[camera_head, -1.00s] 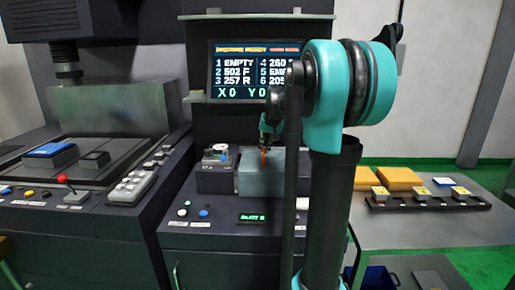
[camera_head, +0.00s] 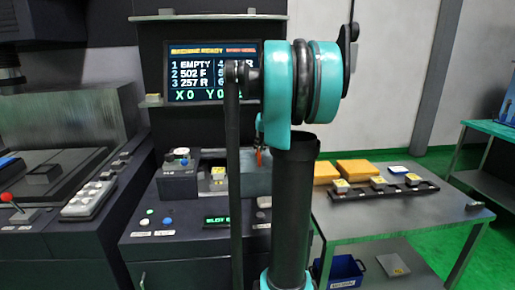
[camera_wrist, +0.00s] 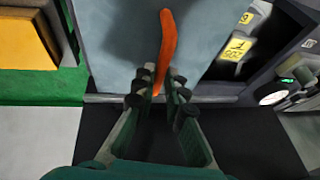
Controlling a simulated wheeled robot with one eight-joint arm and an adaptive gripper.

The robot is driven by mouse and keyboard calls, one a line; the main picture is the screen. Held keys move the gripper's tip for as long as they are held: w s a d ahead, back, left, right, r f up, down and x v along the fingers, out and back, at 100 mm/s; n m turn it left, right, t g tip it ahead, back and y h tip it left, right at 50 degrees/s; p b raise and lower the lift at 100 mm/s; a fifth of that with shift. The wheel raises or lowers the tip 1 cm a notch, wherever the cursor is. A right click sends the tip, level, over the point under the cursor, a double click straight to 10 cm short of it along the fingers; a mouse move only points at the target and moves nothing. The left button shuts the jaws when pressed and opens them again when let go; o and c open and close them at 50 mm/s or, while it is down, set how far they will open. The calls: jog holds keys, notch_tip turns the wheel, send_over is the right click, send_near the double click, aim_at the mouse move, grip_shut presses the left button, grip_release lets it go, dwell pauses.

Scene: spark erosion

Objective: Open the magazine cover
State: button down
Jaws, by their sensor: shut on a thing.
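The magazine cover is a light blue-grey panel with an orange handle. In the wrist view the cover (camera_wrist: 120,45) fills the upper middle, and its handle (camera_wrist: 167,42) runs down between the fingertips. My gripper (camera_wrist: 160,88) is shut on the lower end of the handle. Labelled magazine pieces (camera_wrist: 236,48) show uncovered beside the cover. In the head view the cover (camera_head: 256,183) and handle (camera_head: 259,158) are partly hidden by my arm, and one yellow-labelled piece (camera_head: 218,174) shows to their left.
The screen (camera_head: 205,72) stands behind the magazine, partly blocked by my arm. Buttons (camera_head: 155,222) lie in front at left. On the right, a side table (camera_head: 400,222) holds yellow blocks (camera_head: 355,168) and a dark rack (camera_head: 372,190). A blue bin (camera_head: 345,270) is below.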

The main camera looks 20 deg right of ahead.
jog(key=c, duration=1.6)
grip_release()
jog(key=shift+o, duration=0.2)
jog(key=shift+r, duration=0.1)
jog(key=v, duration=1.1)
jog(key=shift+s+r, duration=0.2)
jog(key=shift+r, duration=0.2)
jog(key=shift+d, duration=0.1)
